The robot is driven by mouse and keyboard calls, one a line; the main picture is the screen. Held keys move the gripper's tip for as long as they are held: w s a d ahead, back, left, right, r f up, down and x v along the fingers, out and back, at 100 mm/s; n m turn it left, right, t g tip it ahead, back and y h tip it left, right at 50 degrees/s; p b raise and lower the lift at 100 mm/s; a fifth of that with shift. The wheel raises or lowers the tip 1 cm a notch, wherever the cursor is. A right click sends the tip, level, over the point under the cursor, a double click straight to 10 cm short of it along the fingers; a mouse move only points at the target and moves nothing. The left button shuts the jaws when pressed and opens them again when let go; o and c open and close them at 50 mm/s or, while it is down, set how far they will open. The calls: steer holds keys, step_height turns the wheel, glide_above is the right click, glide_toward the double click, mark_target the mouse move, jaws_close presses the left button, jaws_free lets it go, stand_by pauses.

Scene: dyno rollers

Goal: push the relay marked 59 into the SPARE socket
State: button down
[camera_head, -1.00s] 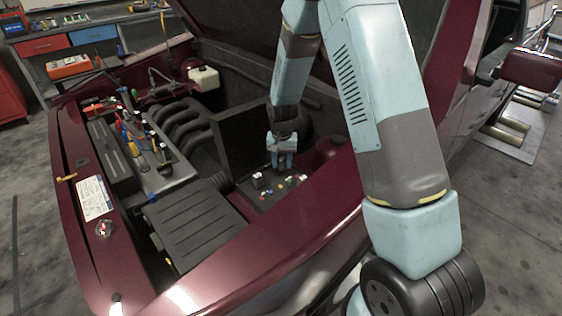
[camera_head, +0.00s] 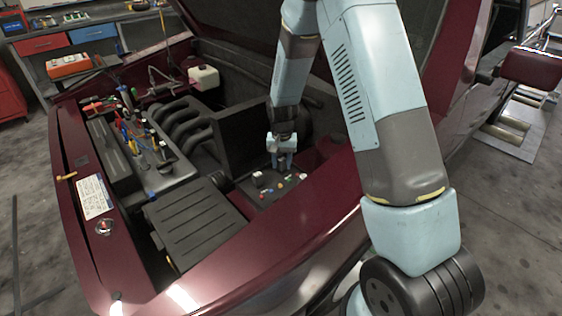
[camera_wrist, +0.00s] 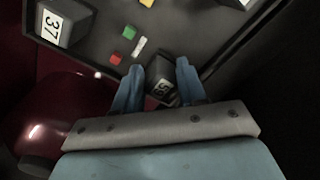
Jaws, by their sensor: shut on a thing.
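The relay marked 59 (camera_wrist: 160,82) is a small dark block with a white label, seen in the wrist view between my two blue fingers. My gripper (camera_wrist: 158,70) is shut on it. In the head view my gripper (camera_head: 281,161) points down over the back part of the fuse box (camera_head: 262,201) in the engine bay. The held relay cannot be made out there. Its underside is hidden, so I cannot tell whether it touches a socket. No SPARE marking is readable in either view.
The box wall and dark red bodywork (camera_wrist: 75,105) are close by.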

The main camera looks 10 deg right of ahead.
steer(key=shift+f, duration=0.2)
steer(key=c, duration=0.6)
jaws_free()
steer(key=shift+o, duration=0.2)
steer(key=s+d+r+t, duration=0.1)
steer(key=s+d+r, duration=0.15)
steer(key=r, duration=0.95)
steer(key=s+d+r, duration=0.2)
steer(key=s+r, duration=0.1)
steer(key=r, duration=0.9)
steer(key=s+d+r+t, duration=0.1)
steer(key=s+d+r, duration=0.2)
steer(key=s, duration=0.5)
steer(key=s+d+r+n+t, duration=0.1)
steer(key=s+d+r+t, duration=0.1)
steer(key=s+r, duration=0.3)
steer(key=s+d+r+n+t, duration=0.1)
steer(key=s+d+r, duration=0.3)
steer(key=s, duration=0.8)
steer(key=shift+s+d+r+t, duration=0.25)
steer(key=shift+d+r+t, duration=0.05)
steer(key=shift+r, duration=0.3)
